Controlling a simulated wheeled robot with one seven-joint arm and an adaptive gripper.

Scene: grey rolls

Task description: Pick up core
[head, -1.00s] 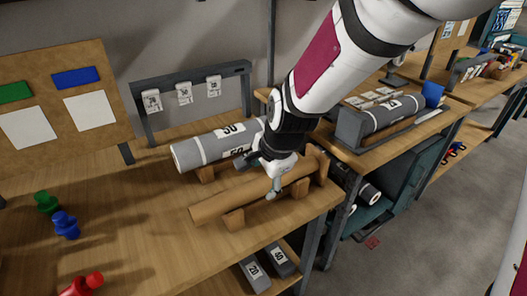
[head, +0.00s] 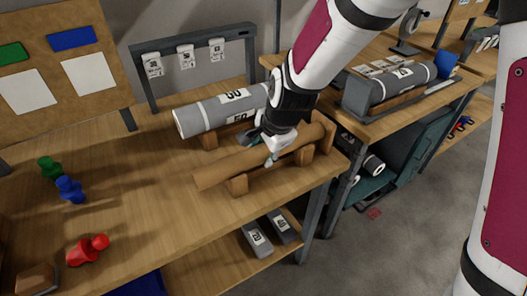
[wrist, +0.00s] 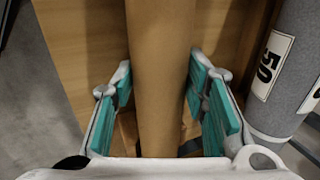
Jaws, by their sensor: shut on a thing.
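The core, a plain brown cardboard tube (head: 222,174), lies level on a wooden cradle (head: 238,186) near the table's front right. My gripper (head: 271,155) reaches down onto it around its middle. In the wrist view the tube (wrist: 160,40) runs lengthwise between the teal finger pads of my gripper (wrist: 158,80), one on each side. My gripper is shut on the core. The core still appears to rest on the cradle supports. My gripper hides part of its middle in the head view.
A grey roll marked 50 (head: 205,115) lies close behind the core, and also shows at right in the wrist view (wrist: 285,70). A rack with tags (head: 190,60) stands behind. A second bench (head: 385,110) is right.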

